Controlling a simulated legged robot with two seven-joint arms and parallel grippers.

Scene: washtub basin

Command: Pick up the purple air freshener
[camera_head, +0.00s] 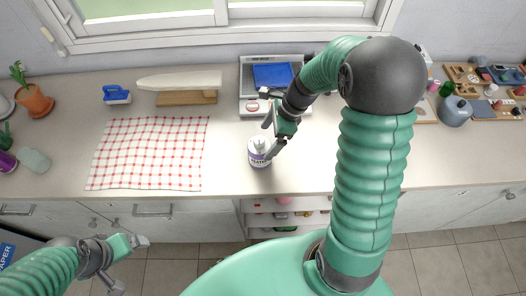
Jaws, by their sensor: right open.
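The purple air freshener (260,156), a short white can with a purple label, stands upright on the counter near its front edge. My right gripper (268,137) is open over the can, with its fingers close to the can's top and right side. I cannot tell whether they touch it. The fingers partly cover the can's top. My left gripper (128,264) is low at the left, in front of the counter, with its fingers apart and nothing between them.
A red-checked cloth (150,153) lies left of the can. A scale (246,104) with a blue item stands behind it. A blue brush (116,95), a potted plant (34,102) and a purple item (6,161) are left. A grey kettle (455,111) stands right. Counter beside the can is clear.

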